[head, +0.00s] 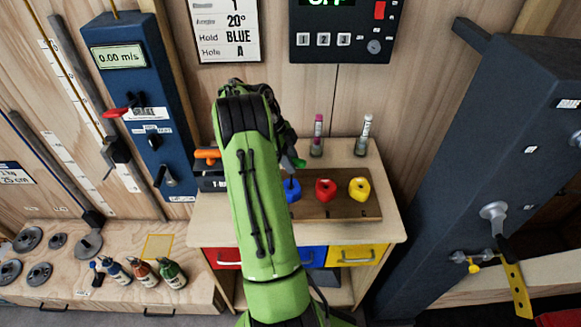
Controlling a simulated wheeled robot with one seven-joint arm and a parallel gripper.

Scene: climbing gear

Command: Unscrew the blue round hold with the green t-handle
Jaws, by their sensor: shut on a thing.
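The blue round hold (293,190) sits at the left end of a brown board on the small wooden cabinet, partly hidden by my green arm. My gripper (290,152) is mostly hidden behind my arm, just above and behind the blue hold. It is shut on the green t-handle (298,162), of which only a small green end shows. A dark shaft seems to run down toward the blue hold; I cannot tell whether it is seated in the hold.
A red hold (325,190) and a yellow hold (359,189) share the brown board (340,209). An orange t-handle (207,154) stands in a dark rack to the left. Two small tubes stand behind the board. A large dark panel (480,170) rises at right.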

